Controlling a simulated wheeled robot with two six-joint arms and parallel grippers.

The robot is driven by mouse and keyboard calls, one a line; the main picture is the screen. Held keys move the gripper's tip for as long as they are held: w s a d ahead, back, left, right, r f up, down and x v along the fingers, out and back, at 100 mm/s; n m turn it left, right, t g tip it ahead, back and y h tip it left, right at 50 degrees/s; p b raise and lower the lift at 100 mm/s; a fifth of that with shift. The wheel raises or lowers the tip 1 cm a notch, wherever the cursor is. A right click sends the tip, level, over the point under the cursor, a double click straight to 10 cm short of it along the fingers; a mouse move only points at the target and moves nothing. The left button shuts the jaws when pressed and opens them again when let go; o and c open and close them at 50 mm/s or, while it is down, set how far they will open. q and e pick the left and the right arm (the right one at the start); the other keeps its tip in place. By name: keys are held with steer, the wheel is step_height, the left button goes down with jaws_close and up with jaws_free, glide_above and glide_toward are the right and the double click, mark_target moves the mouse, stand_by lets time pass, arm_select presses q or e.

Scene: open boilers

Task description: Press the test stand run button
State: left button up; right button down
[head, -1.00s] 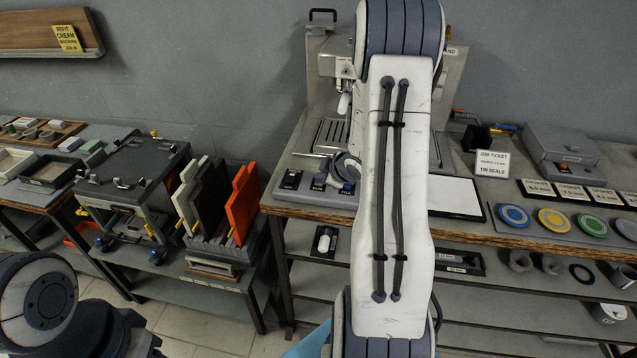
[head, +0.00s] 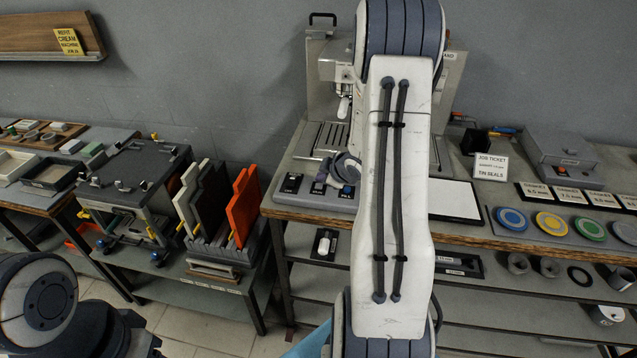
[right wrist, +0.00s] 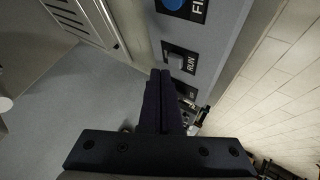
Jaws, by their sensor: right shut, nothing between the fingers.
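The test stand (head: 400,55) is a grey machine on the wooden-edged bench. Its front panel carries a row of controls. The run button (right wrist: 182,56) is a pale grey button on a black plate labelled RUN. My right gripper (right wrist: 160,72) is shut and empty, its tips just beside the run button in the wrist view. I cannot tell whether they touch it. In the head view my right gripper (head: 325,175) hangs over the panel by the middle control, partly hidden by my arm. My left gripper is out of view; only left arm parts show at lower left.
A blue button (right wrist: 174,4) sits beside the run button, and a dark switch (head: 291,182) at the panel's left end. Right of the panel lie a white sheet (head: 454,198), a job ticket (head: 490,167) and coloured rings (head: 551,222). Orange and dark plates (head: 243,207) stand left.

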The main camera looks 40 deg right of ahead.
mark_target(322, 187)
steer(key=shift+r, duration=0.1)
step_height(322, 187, up, 5)
steer(key=p, duration=0.4)
steer(key=shift+p, duration=0.35)
stand_by(0.6)
